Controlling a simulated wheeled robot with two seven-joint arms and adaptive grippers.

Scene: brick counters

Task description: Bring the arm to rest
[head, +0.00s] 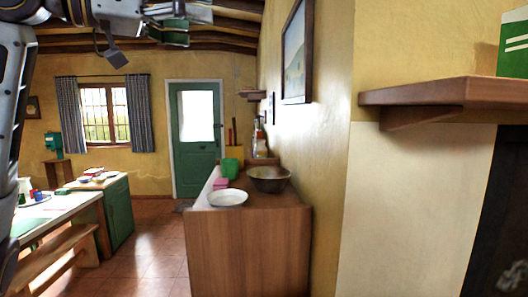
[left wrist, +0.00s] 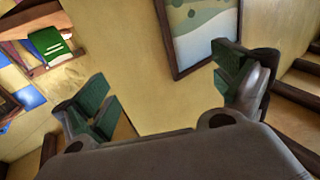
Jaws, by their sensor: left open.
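My left arm comes in at the left edge of the head view and reaches across the top. My left gripper (head: 182,24) is at the top, partly cut off by the picture edge, and raised in the air above the counter. In the left wrist view the same gripper (left wrist: 165,85) has its green-padded fingers spread wide. Nothing is between them. My right gripper shows in neither view.
A wooden counter (head: 250,245) holds a white plate (head: 228,198), a bowl (head: 269,179) and a green container (head: 232,163). A wall shelf (head: 425,95) juts out at right. A framed picture (head: 296,55) hangs on the wall. Tiled floor is clear left of the counter.

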